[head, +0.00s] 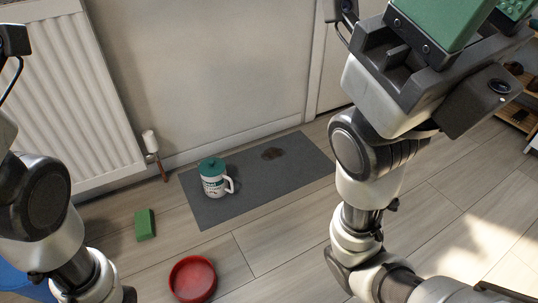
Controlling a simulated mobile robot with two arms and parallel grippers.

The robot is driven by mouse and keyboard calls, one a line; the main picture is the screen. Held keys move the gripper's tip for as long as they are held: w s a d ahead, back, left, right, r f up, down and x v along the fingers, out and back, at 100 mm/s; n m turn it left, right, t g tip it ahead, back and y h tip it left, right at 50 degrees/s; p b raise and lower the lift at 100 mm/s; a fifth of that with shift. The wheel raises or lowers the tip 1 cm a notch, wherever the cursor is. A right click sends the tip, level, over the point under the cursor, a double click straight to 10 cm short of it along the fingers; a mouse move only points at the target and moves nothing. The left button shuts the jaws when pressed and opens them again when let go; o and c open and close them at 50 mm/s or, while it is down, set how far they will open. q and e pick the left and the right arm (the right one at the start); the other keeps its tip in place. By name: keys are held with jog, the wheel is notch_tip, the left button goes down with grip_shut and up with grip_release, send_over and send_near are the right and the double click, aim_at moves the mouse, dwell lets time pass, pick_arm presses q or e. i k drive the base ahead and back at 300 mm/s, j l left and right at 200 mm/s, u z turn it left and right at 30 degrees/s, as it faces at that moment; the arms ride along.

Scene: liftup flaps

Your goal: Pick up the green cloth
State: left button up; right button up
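A small green piece (145,225), block-like in shape and the only thing here that could be the green cloth, lies on the wooden floor at lower left. It is left of the grey mat. My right gripper (486,14) is at the top right, high above the floor and far from the green piece. Its green fingers stand apart, with a bumpy inner pad showing and nothing seen between them. Their tips are cut off by the frame. My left arm shows at the left edge, but its fingers are out of view.
A white mug with a teal lid (213,178) stands on the grey mat (245,205), near a dark brown patch (272,154). A red bowl (193,279) is on the floor in front. A white radiator (65,95) lines the wall. Shelves (520,110) stand far right.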

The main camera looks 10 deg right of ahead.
aim_at(143, 225)
jog(key=i+j+z, duration=0.25)
jog(key=j+z, duration=0.3)
jog(key=i+j+z, duration=0.1)
jog(key=j+z, duration=0.15)
